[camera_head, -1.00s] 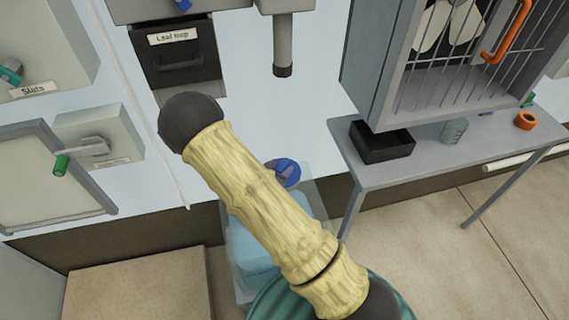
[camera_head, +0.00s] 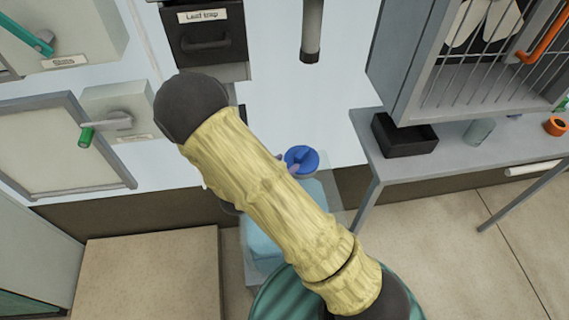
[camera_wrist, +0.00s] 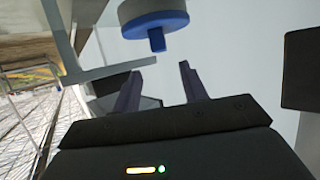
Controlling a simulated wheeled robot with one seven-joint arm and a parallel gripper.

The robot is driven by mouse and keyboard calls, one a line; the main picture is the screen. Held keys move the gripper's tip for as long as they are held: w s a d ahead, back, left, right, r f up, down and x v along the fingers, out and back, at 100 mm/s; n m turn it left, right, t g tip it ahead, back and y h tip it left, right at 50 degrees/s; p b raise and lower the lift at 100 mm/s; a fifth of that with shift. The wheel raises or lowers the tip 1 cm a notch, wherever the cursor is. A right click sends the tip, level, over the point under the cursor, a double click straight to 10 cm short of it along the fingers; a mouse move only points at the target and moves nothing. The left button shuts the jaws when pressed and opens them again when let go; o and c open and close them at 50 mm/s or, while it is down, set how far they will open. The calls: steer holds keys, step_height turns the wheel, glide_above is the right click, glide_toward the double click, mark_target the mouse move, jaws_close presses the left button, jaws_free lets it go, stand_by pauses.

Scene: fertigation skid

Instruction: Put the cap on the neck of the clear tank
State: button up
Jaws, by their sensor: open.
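The blue cap (camera_head: 302,158) has a raised grip bar. It is at the top of the clear tank (camera_head: 264,248), which holds pale blue liquid and is partly hidden behind my arm. In the wrist view the cap (camera_wrist: 150,22) is at the top, its blue knob pointing toward my gripper (camera_wrist: 160,68), with a paler round part behind it. The two fingers are apart, with nothing between them, and the knob is beyond their tips. The neck is not clearly visible, so I cannot tell how the cap is seated on it.
A grey table (camera_head: 460,158) at right carries a black tray (camera_head: 404,138), a clear glass (camera_head: 479,132) and an orange ring (camera_head: 555,126). A barred cabinet (camera_head: 480,60) is above it. A grey pipe (camera_head: 311,30) hangs above the tank. A green ribbed bin (camera_head: 275,300) is in front.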

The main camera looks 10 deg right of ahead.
step_height(320, 180, up, 8)
steer(key=s+n+g+y, duration=0.2)
steer(key=n+g+y, duration=0.25)
steer(key=y, duration=0.45)
steer(key=s+d+r+n+g, duration=0.1)
steer(key=s+d+r+n, duration=0.1)
steer(key=s, duration=0.3)
steer(key=s+d+r+n+g, duration=0.1)
steer(key=s+d+r+n, duration=0.1)
steer(key=s+d, duration=0.3)
steer(key=shift+s+r+y, duration=0.3)
steer(key=shift+s+r, duration=0.2)
steer(key=shift+n+g, duration=0.25)
steer(key=w+p+v, duration=0.2)
steer(key=p+v, duration=1)
steer(key=shift+w+r, duration=0.3)
steer(key=shift+w, duration=0.05)
